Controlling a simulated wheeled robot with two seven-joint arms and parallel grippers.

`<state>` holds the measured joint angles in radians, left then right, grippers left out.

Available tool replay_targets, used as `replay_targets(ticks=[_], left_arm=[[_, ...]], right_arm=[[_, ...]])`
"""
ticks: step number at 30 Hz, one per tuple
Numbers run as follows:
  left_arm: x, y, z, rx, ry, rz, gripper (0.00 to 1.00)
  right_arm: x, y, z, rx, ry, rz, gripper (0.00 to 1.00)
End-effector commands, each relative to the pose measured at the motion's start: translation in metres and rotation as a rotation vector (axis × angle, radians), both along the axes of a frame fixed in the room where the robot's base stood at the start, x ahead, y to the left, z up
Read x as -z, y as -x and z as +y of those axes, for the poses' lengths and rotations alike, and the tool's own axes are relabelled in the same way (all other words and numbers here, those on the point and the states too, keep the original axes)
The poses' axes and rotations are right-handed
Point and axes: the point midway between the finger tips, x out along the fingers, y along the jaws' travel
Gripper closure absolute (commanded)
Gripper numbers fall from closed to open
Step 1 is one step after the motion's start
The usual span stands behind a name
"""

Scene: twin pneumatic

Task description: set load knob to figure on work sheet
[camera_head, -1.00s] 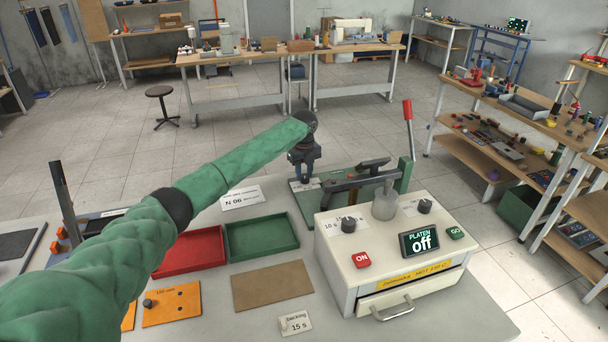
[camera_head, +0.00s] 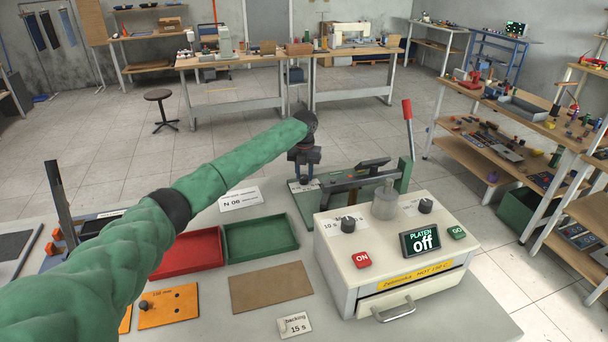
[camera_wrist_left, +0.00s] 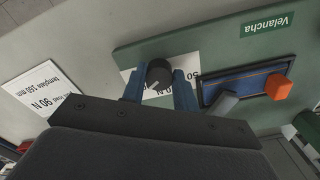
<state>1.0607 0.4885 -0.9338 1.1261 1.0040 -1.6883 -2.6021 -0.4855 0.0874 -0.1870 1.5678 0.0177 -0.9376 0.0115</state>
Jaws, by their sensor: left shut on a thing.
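The load knob (camera_wrist_left: 159,74) is a dark round knob on the green press base (camera_wrist_left: 200,55), over a white scale plate (camera_wrist_left: 130,72). Its light pointer line slants toward the lower left in the wrist view. My left gripper (camera_wrist_left: 159,88) is shut on it, one blue finger on each side. The fingers cover part of the scale; a 50 stays readable. In the head view my left gripper (camera_head: 305,178) hides the knob. The work sheet (camera_wrist_left: 44,92) is a white card reading 90 N and template 150 mm; it also lies behind the green tray in the head view (camera_head: 240,199).
Right of the knob are a blue-framed slot (camera_wrist_left: 243,85) and an orange block (camera_wrist_left: 278,87). The cream control box (camera_head: 340,258) carries other knobs, buttons and a display reading PLATEN off. Red (camera_head: 188,250) and green (camera_head: 260,238) trays lie nearer on the table.

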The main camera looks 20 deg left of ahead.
Motion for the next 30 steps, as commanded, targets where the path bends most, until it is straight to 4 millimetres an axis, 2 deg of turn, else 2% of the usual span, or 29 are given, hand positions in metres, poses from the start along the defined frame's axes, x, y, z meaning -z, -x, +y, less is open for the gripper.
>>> replay_targets(ticks=[7, 16, 17, 20, 30], left_arm=[[-0.003, -0.001, 0.001, 0.025, 0.001, -0.004, 0.93], [-0.003, -0.001, 0.000, 0.026, 0.001, -0.004, 0.93], [-0.003, -0.001, 0.000, 0.026, 0.001, -0.004, 0.69], [-0.003, -0.001, 0.000, 0.026, 0.001, -0.004, 0.49], [-0.003, -0.001, 0.000, 0.026, 0.000, -0.002, 0.49]], right_arm=[[0.000, 0.002, -0.008, -0.003, 0.010, 0.008, 0.64], [-0.001, -0.004, -0.001, 0.000, 0.001, 0.000, 0.64], [-0.001, -0.004, 0.001, 0.001, 0.000, -0.001, 0.64], [-0.002, -0.005, 0.004, 0.003, -0.005, -0.002, 0.64], [0.000, -0.004, 0.006, 0.004, -0.007, 0.000, 0.64]])
